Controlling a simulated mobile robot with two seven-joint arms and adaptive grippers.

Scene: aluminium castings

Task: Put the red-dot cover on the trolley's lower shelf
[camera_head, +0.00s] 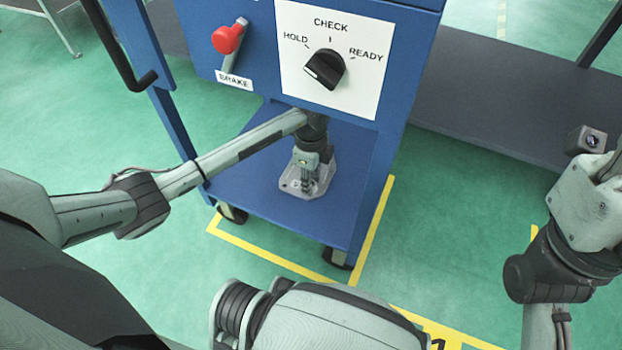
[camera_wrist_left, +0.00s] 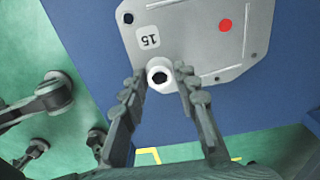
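The red-dot cover (camera_head: 291,184) is a grey metal plate over the trolley's blue lower shelf (camera_head: 258,205), level with it. I cannot tell whether it touches the shelf. In the left wrist view the cover (camera_wrist_left: 195,45) shows its red dot, a label "15" and a pale round boss. My left gripper (camera_head: 307,170) points down at it from above. In the left wrist view its fingers (camera_wrist_left: 160,82) close on the boss from both sides, with no clear gap. My right arm is at the right edge of the head view; its fingers are not seen.
Above the shelf is the trolley's blue body with a HOLD/CHECK/READY knob (camera_head: 325,68) and a red brake lever (camera_head: 228,39). A blue post (camera_head: 150,80) stands at the left. Yellow floor lines (camera_head: 374,232) surround the trolley. A dark grey surface (camera_head: 490,95) lies at the right.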

